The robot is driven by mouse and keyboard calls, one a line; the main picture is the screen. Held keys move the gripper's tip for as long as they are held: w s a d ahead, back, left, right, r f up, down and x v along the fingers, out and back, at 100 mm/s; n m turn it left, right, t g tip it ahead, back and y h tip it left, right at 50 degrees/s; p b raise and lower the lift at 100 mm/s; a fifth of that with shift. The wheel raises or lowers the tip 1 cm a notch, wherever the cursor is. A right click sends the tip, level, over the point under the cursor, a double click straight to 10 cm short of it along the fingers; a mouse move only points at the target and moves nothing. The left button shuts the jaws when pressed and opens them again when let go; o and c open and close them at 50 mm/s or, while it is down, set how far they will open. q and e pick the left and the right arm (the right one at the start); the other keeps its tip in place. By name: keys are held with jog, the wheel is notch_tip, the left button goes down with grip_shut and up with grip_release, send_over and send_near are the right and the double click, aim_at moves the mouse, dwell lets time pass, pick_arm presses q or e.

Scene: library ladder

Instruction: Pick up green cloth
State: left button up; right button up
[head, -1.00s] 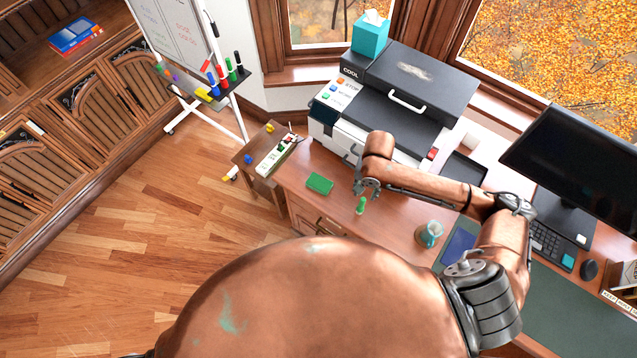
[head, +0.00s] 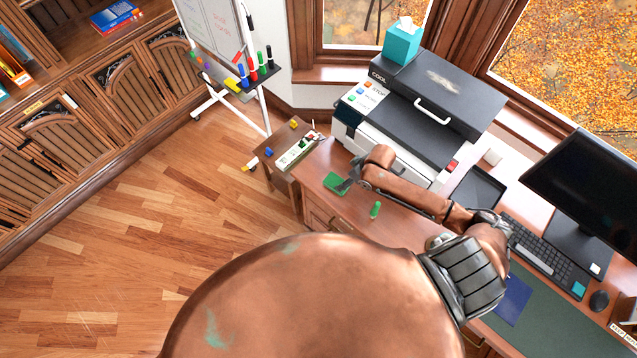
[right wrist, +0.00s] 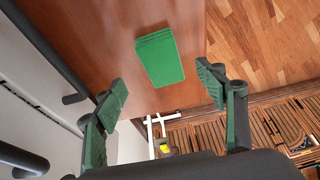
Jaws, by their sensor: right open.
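The green cloth (head: 335,182) lies folded and flat on the wooden desk, near its left end, in front of the printer. In the right wrist view the cloth (right wrist: 160,56) is a green rectangle beyond the fingertips, between the two fingers and apart from both. My right gripper (head: 349,182) is just right of the cloth in the head view, partly over its edge. In the wrist view the right gripper (right wrist: 165,90) is open and empty, with green pads. My left gripper is not in view.
The printer (head: 418,100) stands close behind my right arm. A power strip (head: 297,150) lies left of the cloth. The monitor (head: 590,185) and keyboard (head: 540,245) are at the right.

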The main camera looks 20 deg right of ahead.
aim_at(338, 183)
jog(key=shift+w+f+n, duration=0.15)
jog(key=shift+f+n, duration=0.1)
jog(key=shift+n, duration=0.05)
jog(key=shift+w+f, duration=0.15)
jog(key=shift+f, duration=0.15)
jog(key=x, duration=0.2)
jog(key=shift+w+a+f, duration=0.2)
jog(key=shift+w+a, duration=0.05)
jog(key=x, duration=0.3)
jog(key=shift+w+a+f, duration=0.15)
jog(key=shift+a+f, duration=0.05)
jog(key=shift+w+a+f, duration=0.1)
jog(key=shift+w+f, duration=0.05)
jog(key=shift+f, duration=0.25)
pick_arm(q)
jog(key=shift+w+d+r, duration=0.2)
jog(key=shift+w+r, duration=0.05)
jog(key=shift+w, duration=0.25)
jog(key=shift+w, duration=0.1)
pick_arm(e)
jog(key=shift+f+p, duration=0.1)
jog(key=shift+p, duration=0.2)
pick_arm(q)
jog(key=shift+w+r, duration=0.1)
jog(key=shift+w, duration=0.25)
